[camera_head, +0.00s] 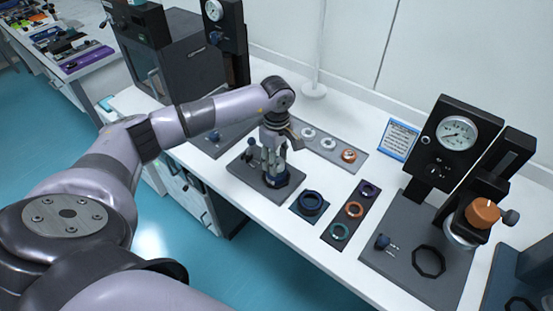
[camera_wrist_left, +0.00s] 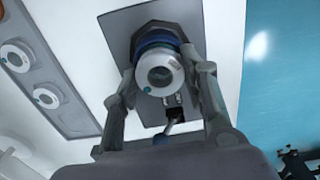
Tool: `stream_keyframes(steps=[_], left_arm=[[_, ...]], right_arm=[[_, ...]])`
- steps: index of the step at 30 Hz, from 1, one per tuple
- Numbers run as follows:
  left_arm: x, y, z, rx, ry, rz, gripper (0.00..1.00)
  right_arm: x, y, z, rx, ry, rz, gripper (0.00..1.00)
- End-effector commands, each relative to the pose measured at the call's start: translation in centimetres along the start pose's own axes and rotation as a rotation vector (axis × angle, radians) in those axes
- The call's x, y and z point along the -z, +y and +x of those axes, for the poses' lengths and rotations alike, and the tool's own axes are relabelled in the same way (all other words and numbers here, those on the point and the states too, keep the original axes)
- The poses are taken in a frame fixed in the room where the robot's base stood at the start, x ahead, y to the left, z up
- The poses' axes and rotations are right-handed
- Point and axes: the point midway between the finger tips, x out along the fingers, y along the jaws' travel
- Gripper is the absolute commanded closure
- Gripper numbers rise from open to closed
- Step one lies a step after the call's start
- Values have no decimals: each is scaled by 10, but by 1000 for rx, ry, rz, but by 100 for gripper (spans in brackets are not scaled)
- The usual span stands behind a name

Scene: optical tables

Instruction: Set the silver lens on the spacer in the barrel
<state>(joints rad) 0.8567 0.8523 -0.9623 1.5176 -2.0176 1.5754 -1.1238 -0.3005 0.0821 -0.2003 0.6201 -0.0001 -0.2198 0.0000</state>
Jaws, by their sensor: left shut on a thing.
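My left gripper (camera_head: 271,170) points down over the barrel (camera_head: 278,182), which stands on a dark grey plate (camera_head: 240,170). In the left wrist view the gripper (camera_wrist_left: 162,62) is shut on the silver lens (camera_wrist_left: 160,74), a pale ring with a dark centre. The lens lies over the dark barrel (camera_wrist_left: 158,30), with a blue band (camera_wrist_left: 150,42) showing just past it. Whether the lens touches anything under it I cannot tell. The spacer cannot be made out for certain; the lens and fingers cover the barrel's inside. My right gripper is not in view.
A grey tray (camera_head: 334,146) behind holds pale rings and an orange one. To the right are a dark blue ring (camera_head: 311,203), a tray with coloured rings (camera_head: 338,215) and a gauge stand (camera_head: 459,134). A small metal fitting (camera_wrist_left: 174,112) sits beside the barrel.

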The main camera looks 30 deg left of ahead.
Motion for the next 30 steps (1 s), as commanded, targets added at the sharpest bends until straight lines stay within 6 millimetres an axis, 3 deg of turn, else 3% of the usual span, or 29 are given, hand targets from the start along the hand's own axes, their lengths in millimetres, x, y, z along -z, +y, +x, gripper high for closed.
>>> stream_keyframes(steps=[30], left_arm=[[0, 0, 4, 0, 0, 0, 87]], right_arm=[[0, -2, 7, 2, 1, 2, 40]])
